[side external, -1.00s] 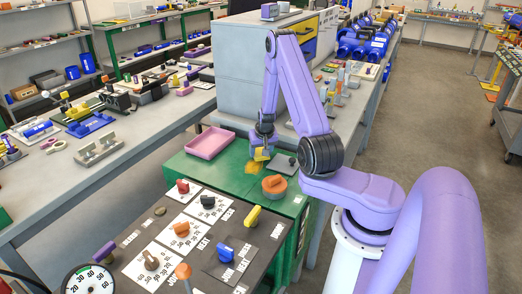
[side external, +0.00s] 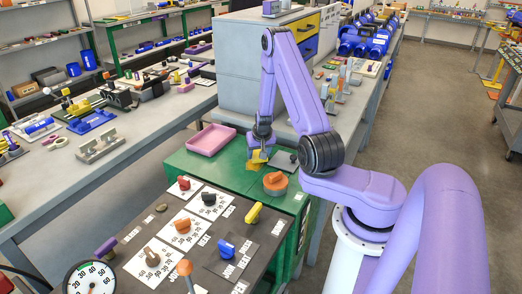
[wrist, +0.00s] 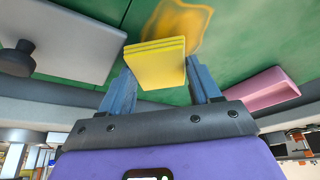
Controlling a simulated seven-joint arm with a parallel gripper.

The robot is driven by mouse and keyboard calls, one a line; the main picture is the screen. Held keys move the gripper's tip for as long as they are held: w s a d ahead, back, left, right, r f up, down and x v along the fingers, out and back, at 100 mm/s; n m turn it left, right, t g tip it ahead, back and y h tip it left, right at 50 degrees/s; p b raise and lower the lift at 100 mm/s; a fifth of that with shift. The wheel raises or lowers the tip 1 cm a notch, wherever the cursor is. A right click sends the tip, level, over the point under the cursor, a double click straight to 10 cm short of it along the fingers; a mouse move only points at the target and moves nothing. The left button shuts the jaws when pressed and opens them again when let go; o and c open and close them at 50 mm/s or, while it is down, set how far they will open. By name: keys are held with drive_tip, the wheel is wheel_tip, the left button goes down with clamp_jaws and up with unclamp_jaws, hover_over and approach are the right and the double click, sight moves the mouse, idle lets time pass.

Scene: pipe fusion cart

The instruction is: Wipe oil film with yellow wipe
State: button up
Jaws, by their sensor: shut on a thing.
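My gripper (side external: 258,150) is over the green cart top (side external: 228,176) and is shut on the yellow wipe (side external: 254,157). In the wrist view the yellow wipe (wrist: 157,65) is a folded stack held between the two blue-grey fingers. The oil film (wrist: 187,25) shows there as a yellow-brown smear on the green surface, just beyond the wipe. In the side view the smear is mostly hidden by the wipe and gripper. I cannot tell whether the wipe touches the surface.
A pink tray (side external: 211,139) lies to the left of the wipe, also at right in the wrist view (wrist: 262,89). A grey plate (side external: 284,161) with a dark knob is to the right. An orange round part (side external: 275,183) stands in front. Dark panels with knobs fill the near side.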

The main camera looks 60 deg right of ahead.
sight(252, 166)
drive_tip(key=shift+a+f, duration=0.2)
drive_tip(key=shift+a, duration=2)
drive_tip(key=shift+a+f, duration=0.15)
drive_tip(key=shift+a, duration=2)
drive_tip(key=shift+f, duration=0.1)
drive_tip(key=shift+d+f, duration=0.15)
drive_tip(key=shift+d, duration=3.85)
drive_tip(key=shift+s+d+f, duration=0.1)
drive_tip(key=shift+d, duration=1.6)
drive_tip(key=shift+r, duration=3.05)
